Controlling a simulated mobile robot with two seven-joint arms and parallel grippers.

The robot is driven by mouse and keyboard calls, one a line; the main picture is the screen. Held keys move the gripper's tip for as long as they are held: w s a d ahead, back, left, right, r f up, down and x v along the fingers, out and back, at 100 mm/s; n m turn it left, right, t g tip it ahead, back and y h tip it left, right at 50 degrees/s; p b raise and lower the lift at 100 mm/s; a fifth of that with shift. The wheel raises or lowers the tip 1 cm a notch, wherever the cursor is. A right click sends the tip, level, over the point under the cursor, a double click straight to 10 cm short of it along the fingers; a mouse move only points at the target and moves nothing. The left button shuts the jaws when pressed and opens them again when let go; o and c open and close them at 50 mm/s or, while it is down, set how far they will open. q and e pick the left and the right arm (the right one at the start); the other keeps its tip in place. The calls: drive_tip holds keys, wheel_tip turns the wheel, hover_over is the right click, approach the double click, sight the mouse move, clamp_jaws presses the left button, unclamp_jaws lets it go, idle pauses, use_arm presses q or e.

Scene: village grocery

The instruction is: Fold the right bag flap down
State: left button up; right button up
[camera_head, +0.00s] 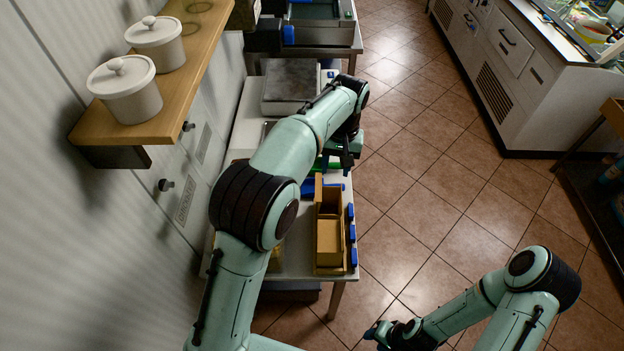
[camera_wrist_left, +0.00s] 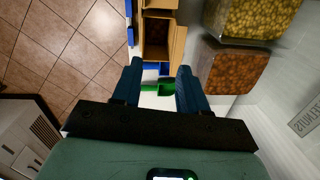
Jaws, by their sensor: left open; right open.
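A brown, box-like container (camera_head: 317,245) with an open top stands on the white table in the head view. A brown panel lies across its nearer part, and its farther part is an open hollow. It also shows in the left wrist view (camera_wrist_left: 176,45), at the top, beyond the fingertips. I cannot tell which part is the right bag flap. My left gripper (camera_head: 343,163) is open and empty, just past the container's far end; it also shows in the left wrist view (camera_wrist_left: 159,74). My right gripper (camera_head: 380,334) is open, low over the floor, away from the table.
Blue pieces (camera_head: 351,236) line the table's right edge. A green item (camera_wrist_left: 155,88) lies between my left fingers. Clear bins of yellow (camera_wrist_left: 252,17) and orange-brown (camera_wrist_left: 232,72) goods stand beside the container. A scale (camera_head: 290,80) is farther back. A shelf with white jars (camera_head: 126,92) overhangs left.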

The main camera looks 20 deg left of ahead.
use_arm(q)
drive_tip(key=n+y, duration=0.1)
approach(318, 192)
drive_tip(key=f, duration=0.4)
drive_tip(key=a+f, duration=0.1)
drive_tip(key=f, duration=0.2)
idle(0.3)
